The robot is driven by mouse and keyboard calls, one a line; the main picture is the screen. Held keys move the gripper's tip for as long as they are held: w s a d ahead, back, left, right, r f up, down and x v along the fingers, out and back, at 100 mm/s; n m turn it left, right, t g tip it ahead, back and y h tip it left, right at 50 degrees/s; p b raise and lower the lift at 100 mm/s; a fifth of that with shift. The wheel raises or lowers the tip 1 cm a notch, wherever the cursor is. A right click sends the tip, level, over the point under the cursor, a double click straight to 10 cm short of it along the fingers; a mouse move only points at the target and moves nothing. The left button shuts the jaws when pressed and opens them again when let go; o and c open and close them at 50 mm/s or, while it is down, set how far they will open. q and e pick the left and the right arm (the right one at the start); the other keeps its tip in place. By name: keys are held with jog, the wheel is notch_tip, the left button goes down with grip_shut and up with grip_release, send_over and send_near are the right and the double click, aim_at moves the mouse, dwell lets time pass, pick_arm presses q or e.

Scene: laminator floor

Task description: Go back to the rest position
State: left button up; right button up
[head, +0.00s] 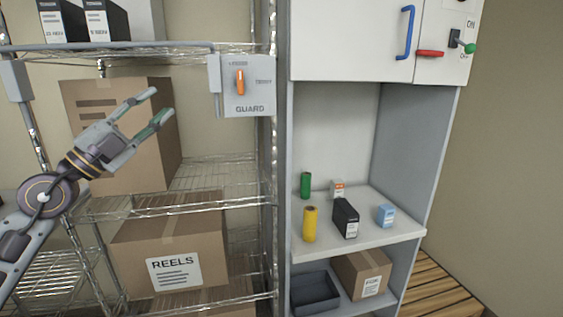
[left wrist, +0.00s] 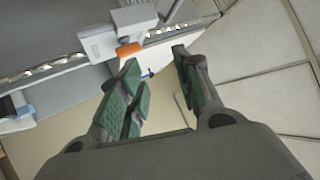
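My left gripper (head: 155,107) is raised at the left of the head view, in front of the wire rack and a cardboard box. Its two fingers are apart with nothing between them. The left wrist view also shows this gripper (left wrist: 158,85) open, with green pads on its fingers. A grey guard panel (head: 248,88) with an orange knob (head: 240,81) hangs to the right of the gripper, apart from it. The orange knob also shows in the left wrist view (left wrist: 129,49), beyond the fingers. My right gripper is in neither view.
The wire rack (head: 215,205) holds cardboard boxes, one labelled REELS (head: 172,245). A white cabinet (head: 349,40) with a blue handle (head: 405,32), red handle (head: 430,53) and green-tipped switch (head: 469,48) stands right. Its shelf (head: 375,235) bears several small items.

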pick_arm(q)
jog(key=w+a+f+n+t+y, duration=0.1)
jog(key=a+f+n+y, duration=0.4)
jog(key=f+n+y, duration=0.8)
jog(key=w+a+f+n+y, duration=0.1)
jog(key=a+f+n+y, duration=0.3)
jog(key=f+n+y, duration=0.85)
jog(key=s+d+f+g+h, duration=0.1)
jog(key=s+f+g+h, duration=0.15)
jog(key=f, duration=0.75)
jog(key=s+d+f+g+h, duration=0.1)
jog(key=s+f+g+h, duration=0.2)
jog(key=f, duration=0.7)
jog(key=s+d+f+m+g+h, duration=0.1)
jog(key=s+d+f+g+h, duration=0.1)
jog(key=s+d+f+g, duration=0.55)
jog(key=s+d+f+m+g+h, duration=0.2)
jog(key=s+d+f+g, duration=0.1)
jog(key=s+f, duration=0.8)
jog(key=s+a+f+g, duration=0.1)
jog(key=s+f, duration=0.2)
jog(key=f, duration=2.9)
jog(key=s+a+f, duration=0.3)
jog(key=s+f, duration=0.6)
jog(key=s, duration=0.1)
jog(key=s+a+f+g, duration=0.1)
jog(key=s+a+f, duration=0.2)
jog(key=s+f, duration=0.7)
jog(key=shift+s+f, duration=0.15)
jog(key=shift+s, duration=0.6)
